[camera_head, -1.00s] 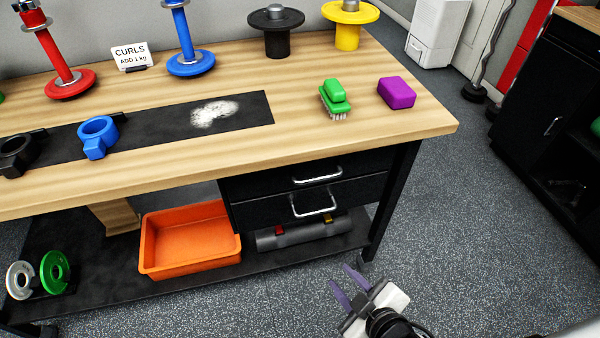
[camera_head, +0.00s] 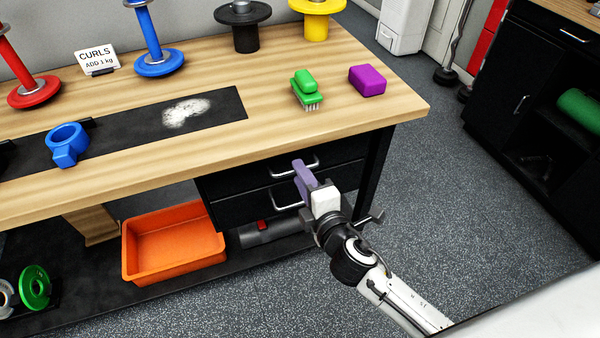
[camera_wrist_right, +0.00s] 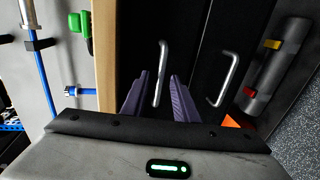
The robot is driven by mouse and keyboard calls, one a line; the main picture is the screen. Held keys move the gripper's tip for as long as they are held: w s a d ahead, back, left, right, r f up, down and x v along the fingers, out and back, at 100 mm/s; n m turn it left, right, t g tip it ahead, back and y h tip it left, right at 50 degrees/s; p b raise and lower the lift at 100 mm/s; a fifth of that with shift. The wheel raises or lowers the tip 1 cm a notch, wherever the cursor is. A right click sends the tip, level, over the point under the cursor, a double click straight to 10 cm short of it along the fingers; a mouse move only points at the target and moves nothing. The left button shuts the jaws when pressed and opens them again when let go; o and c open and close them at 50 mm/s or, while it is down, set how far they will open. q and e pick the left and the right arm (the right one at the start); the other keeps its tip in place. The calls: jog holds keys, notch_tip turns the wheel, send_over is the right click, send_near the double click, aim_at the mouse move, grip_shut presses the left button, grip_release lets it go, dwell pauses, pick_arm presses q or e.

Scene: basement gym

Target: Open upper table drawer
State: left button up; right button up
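The workbench (camera_head: 350,137) has two black drawers under its right end, both flush. The upper drawer (camera_head: 240,178) has a silver bar handle (camera_head: 312,161), partly covered by my right gripper in the head view. The lower drawer's handle (camera_head: 280,197) is also partly covered. My right gripper (camera_head: 301,172) is at the drawer fronts with its purple fingers apart. In the wrist view, the upper handle (camera_wrist_right: 162,62) shows between the open fingers (camera_wrist_right: 158,80); I cannot tell whether they touch it. The lower handle (camera_wrist_right: 228,80) is to their right. My left gripper is not in view.
An orange bin (camera_head: 175,275) and a grey cylinder (camera_head: 270,232) sit on the lower shelf. A green brush (camera_head: 305,88) and a purple block (camera_head: 367,80) lie on the benchtop above the drawers. Open floor (camera_head: 450,200) lies to the right.

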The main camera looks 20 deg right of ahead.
jog(key=shift+w+f, duration=0.15)
jog(key=shift+w, duration=0.5)
grip_shut()
